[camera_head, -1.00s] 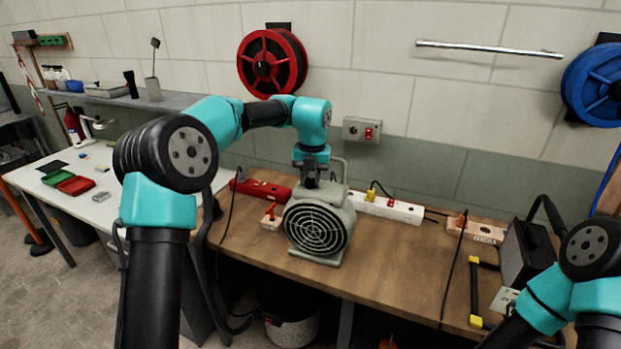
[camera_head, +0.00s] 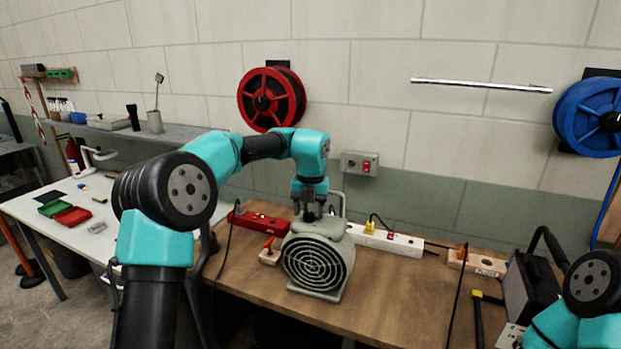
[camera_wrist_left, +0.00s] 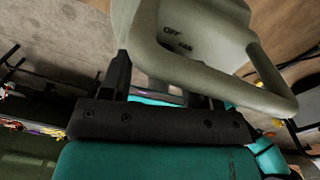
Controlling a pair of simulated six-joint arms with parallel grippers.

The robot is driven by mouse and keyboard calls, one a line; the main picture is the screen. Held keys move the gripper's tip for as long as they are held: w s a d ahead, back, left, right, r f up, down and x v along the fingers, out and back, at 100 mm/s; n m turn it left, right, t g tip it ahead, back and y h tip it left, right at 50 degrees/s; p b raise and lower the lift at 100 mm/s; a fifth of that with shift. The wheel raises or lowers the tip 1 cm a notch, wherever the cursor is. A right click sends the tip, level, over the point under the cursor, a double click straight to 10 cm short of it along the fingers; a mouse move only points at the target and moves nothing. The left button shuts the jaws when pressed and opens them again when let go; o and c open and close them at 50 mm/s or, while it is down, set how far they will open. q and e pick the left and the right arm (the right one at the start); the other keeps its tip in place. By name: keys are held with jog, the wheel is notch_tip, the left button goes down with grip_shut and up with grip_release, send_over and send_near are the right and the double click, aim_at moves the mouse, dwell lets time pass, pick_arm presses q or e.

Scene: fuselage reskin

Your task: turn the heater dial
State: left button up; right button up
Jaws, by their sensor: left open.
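The grey-green fan heater (camera_head: 318,262) stands upright on the wooden bench, its round grille facing me. Its casing with "OFF" and "FAN" lettering shows close up in the left wrist view (camera_wrist_left: 207,25), with its tube handle (camera_wrist_left: 215,78) crossing in front of the fingers. The heater dial itself cannot be made out in either view. My left gripper (camera_head: 310,208) points down at the top of the heater, beside the handle. Its fingers (camera_wrist_left: 168,88) are apart in the left wrist view, and the handle partly hides one of them. My right gripper is out of view; only its arm shows at lower right.
A red power strip (camera_head: 258,221) lies left of the heater and a white one (camera_head: 385,240) lies to its right. A cable hangs over the bench front. A black case (camera_head: 530,283) stands at the right. Bare wood (camera_head: 400,285) is free right of the heater.

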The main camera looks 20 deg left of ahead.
aim_at(312, 214)
pick_arm(q)
notch_tip(312, 214, up, 17)
jog(key=shift+d+f, duration=0.2)
jog(key=shift+d, duration=0.15)
dwell(0.4)
